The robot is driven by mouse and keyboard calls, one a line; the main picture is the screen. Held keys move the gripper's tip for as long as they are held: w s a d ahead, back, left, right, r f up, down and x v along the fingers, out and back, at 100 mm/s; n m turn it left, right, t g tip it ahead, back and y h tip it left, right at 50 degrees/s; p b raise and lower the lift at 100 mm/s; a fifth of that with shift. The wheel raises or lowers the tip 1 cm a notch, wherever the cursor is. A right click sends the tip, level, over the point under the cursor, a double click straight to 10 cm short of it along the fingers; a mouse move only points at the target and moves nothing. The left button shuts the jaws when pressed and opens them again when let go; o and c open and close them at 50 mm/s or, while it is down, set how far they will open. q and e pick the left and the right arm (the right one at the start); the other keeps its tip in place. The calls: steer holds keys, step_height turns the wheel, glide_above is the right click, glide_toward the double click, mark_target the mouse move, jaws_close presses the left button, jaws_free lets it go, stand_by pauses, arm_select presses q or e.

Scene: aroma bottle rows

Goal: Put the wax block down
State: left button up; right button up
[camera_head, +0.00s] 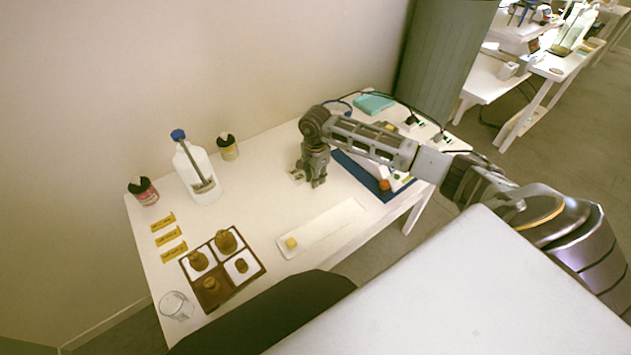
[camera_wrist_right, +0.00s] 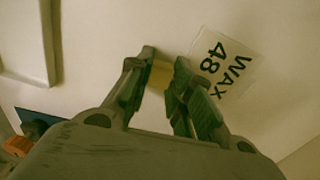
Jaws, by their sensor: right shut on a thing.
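My right gripper (camera_head: 312,183) points down over the back middle of the white table. In the right wrist view its fingers (camera_wrist_right: 164,88) are shut on a small yellow wax block (camera_wrist_right: 162,74). A white card marked "WAX 48" (camera_wrist_right: 226,62) lies on the table beside the block; the block is next to the card, not over its print. The card's edge shows in the head view (camera_head: 296,176). I cannot tell whether the block touches the table. In the head view the fingers hide the held block. My left gripper is out of view.
A long white tray (camera_head: 325,226) with another yellow block (camera_head: 291,243) lies in front. A brown compartment tray (camera_head: 213,297) with small brown jars, a glass (camera_head: 176,307), yellow labels and bottles (camera_head: 197,172) stand left. A blue tray (camera_head: 352,172) is close right of the gripper.

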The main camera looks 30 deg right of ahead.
steer(key=shift+r, duration=0.1)
steer(key=shift+c, duration=0.2)
step_height(320, 180, up, 10)
stand_by(0.7)
steer(key=shift+n, duration=0.5)
stand_by(0.5)
